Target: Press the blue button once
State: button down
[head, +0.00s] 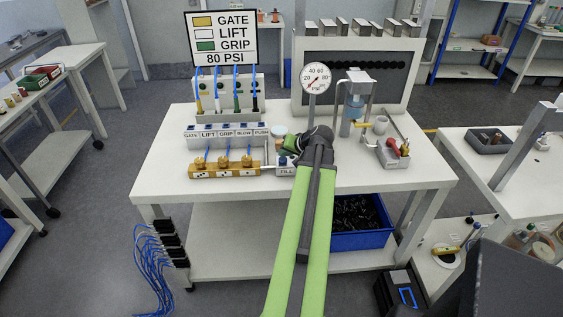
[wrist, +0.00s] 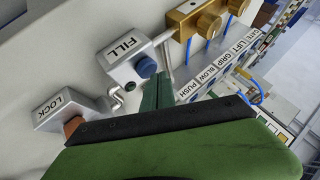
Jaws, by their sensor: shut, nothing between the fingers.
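The blue button (wrist: 146,67) sits on the front of a grey box labelled FILL (wrist: 122,52) in the wrist view. The FILL box (head: 286,170) also shows in the head view, beside the brass valve block, partly covered by my arm. My gripper (wrist: 161,78) is shut and empty. Its green fingertips are close to the blue button, just right of and below it in the wrist view. I cannot tell whether they touch it. In the head view my arm and wrist hide most of the gripper.
A grey box labelled LOCK (wrist: 60,108) is left of the gripper. A brass valve block (head: 224,171) and a row of labelled sockets (head: 227,136) stand left of FILL. A pressure gauge (head: 316,78) stands behind. The bare white tabletop (head: 172,150) is clear at left.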

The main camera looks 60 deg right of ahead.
aim_at(284, 159)
jog(key=shift+f+b, duration=0.45)
jog(key=shift+b, duration=0.1)
dwell(0.4)
dwell(0.4)
jog(key=shift+r+p, duration=0.9)
jog(key=shift+p, duration=0.05)
notch_tip(284, 159, up, 5)
jog(key=p, duration=0.5)
jog(key=shift+r, duration=0.1)
jog(key=shift+w, duration=0.1)
